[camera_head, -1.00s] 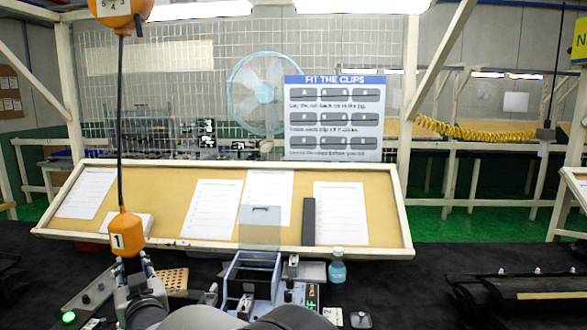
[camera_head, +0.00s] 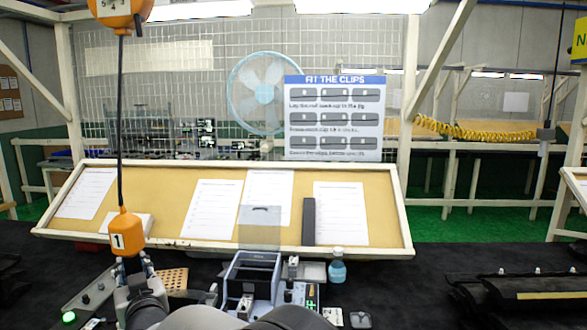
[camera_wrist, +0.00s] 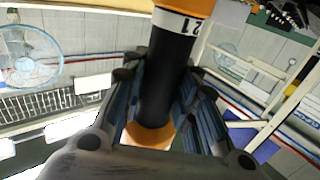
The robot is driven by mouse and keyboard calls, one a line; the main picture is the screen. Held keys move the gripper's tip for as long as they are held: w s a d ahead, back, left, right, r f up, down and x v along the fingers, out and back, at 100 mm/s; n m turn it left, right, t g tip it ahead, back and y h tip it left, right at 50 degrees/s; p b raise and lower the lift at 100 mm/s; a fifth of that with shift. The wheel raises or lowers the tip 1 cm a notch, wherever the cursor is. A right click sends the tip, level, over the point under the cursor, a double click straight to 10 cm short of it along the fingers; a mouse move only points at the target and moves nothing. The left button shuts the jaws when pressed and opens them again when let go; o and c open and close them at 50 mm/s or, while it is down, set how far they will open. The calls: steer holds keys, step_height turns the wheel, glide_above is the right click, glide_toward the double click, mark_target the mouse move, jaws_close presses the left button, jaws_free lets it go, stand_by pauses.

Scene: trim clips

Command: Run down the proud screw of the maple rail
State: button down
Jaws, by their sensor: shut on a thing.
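My gripper (camera_head: 136,268) is at the lower left in the head view, at the foot of a hanging driver with an orange collar marked 1 (camera_head: 126,236). In the wrist view my gripper (camera_wrist: 160,105) is shut around the driver's black body (camera_wrist: 168,78), which has orange parts at both ends and a white label band. A cord runs from the driver up to an orange balancer (camera_head: 122,10). The driver hangs upright in the head view. I cannot make out the maple rail or a proud screw in either view; my arm hides part of the bench.
A blue-grey jig (camera_head: 252,275) and a teal bottle (camera_head: 337,268) stand right of my gripper. A tan perforated block (camera_head: 173,279) lies close by. Dark rails (camera_head: 520,290) lie at the right. A slanted paper board (camera_head: 370,190) spans behind. Dark bench is clear at centre right.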

steer(key=shift+f, duration=0.4)
steer(key=shift+r+p, duration=1.3)
steer(key=shift+r, duration=1.95)
